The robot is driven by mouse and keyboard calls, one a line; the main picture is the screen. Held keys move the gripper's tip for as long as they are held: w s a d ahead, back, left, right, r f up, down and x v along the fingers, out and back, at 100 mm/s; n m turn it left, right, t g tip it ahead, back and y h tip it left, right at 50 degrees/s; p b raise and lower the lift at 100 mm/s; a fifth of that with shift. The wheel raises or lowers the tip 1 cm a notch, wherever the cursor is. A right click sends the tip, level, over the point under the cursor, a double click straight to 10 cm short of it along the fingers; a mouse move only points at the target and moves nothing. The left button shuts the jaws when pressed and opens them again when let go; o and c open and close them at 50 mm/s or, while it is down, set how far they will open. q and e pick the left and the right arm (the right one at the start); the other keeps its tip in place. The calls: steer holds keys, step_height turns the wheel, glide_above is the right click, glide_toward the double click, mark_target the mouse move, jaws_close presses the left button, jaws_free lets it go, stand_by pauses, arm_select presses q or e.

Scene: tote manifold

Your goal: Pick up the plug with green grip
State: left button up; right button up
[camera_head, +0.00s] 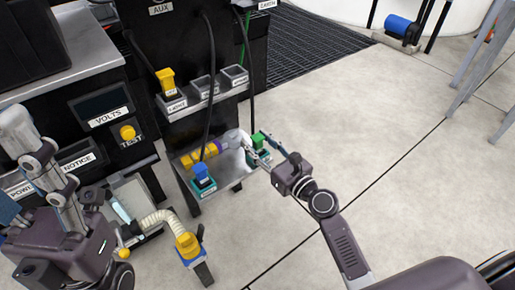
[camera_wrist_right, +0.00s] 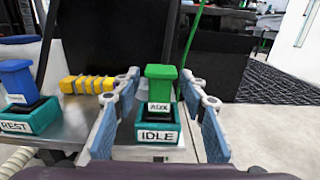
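The plug with the green grip (camera_head: 258,141) stands upright in a teal socket on the low metal shelf. In the right wrist view the green plug (camera_wrist_right: 160,88) sits in the teal socket (camera_wrist_right: 158,125) labelled IDLE. My right gripper (camera_head: 262,154) is at this socket. In its wrist view my right gripper (camera_wrist_right: 160,80) is open, with one blue-padded finger on each side of the plug and gaps between. My left gripper (camera_head: 50,185) is at the lower left, away from the plug; its fingertips are not clear.
A blue plug (camera_head: 202,172) in a teal socket labelled REST and a ribbed yellow piece (camera_head: 200,154) are left of the green plug. A yellow plug (camera_head: 166,80) stands on the upper shelf. Black cables hang near the shelf. The floor to the right (camera_head: 400,160) is clear.

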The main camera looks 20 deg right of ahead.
jaws_close()
steer(key=shift+r, duration=0.1)
stand_by(0.4)
